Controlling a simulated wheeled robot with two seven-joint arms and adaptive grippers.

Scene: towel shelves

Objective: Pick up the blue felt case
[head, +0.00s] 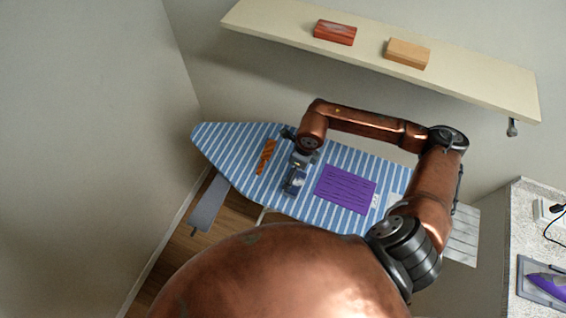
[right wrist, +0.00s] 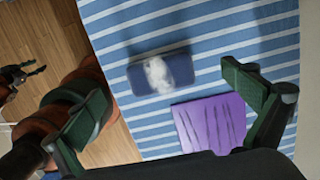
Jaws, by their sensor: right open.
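The blue felt case (right wrist: 143,80) is a dark blue rectangle with a white patch on its middle. It lies on the blue-and-white striped ironing board (right wrist: 150,18). In the head view the case (head: 291,188) is partly covered by my right gripper (head: 303,156). In the right wrist view my right gripper (right wrist: 165,102) is open, its two green-padded fingers wide apart. The case shows between and beyond the fingers, and nothing is held.
A purple folded cloth (head: 345,188) lies right of the case, and an orange patterned strip (head: 265,157) lies left of it. A wall shelf (head: 460,84) above holds a red block (head: 335,32) and a wooden block (head: 407,53). An iron (head: 548,284) stands at far right.

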